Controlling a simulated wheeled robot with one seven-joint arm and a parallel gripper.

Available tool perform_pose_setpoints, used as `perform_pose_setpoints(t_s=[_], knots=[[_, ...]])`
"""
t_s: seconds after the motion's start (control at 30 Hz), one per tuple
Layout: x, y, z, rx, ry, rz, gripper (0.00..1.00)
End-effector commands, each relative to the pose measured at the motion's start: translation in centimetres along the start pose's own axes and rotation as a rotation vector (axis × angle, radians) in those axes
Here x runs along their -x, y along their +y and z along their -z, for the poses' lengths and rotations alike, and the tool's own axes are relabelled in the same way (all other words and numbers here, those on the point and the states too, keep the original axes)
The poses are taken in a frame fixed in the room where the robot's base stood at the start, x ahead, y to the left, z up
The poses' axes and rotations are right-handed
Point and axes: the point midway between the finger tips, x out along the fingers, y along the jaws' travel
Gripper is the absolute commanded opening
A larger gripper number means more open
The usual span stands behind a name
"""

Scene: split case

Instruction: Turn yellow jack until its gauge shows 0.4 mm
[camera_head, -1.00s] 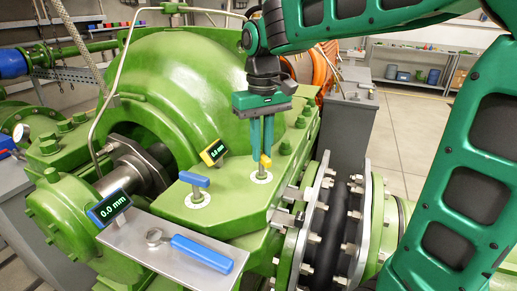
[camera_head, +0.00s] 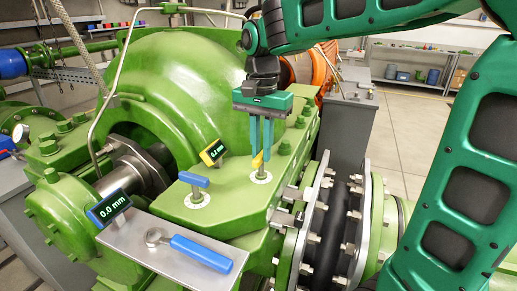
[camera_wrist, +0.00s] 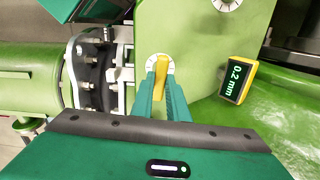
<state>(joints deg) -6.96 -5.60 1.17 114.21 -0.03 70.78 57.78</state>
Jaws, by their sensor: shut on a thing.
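The yellow jack (camera_head: 258,161) stands on its white dial on the green casing. It also shows in the wrist view (camera_wrist: 160,73), its yellow handle between my fingertips. My gripper (camera_head: 262,150) is above it with its teal fingers pointing down, shut on the handle; the fingertips show in the wrist view (camera_wrist: 161,84). The yellow gauge (camera_wrist: 237,80) reads 0.2 mm in the wrist view. In the head view the yellow gauge (camera_head: 213,152) stands left of the jack, its digits small.
A blue jack (camera_head: 194,184) stands left of the yellow one. The blue gauge (camera_head: 109,208) reads 0.0 mm. A bolted flange (camera_head: 310,225) is close on the right.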

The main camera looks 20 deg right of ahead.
Motion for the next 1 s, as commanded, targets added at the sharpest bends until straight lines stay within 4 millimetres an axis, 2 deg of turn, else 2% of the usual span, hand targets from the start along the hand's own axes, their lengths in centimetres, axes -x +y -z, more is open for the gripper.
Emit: perform_pose_setpoints(t_s=[0.6, 1.0], knots=[[0.26, -0.32, 0.09, -0.567, 0.003, 0.011, 0.00], [0.29, -0.39, 0.09, -0.801, 0.002, 0.014, 0.00]])
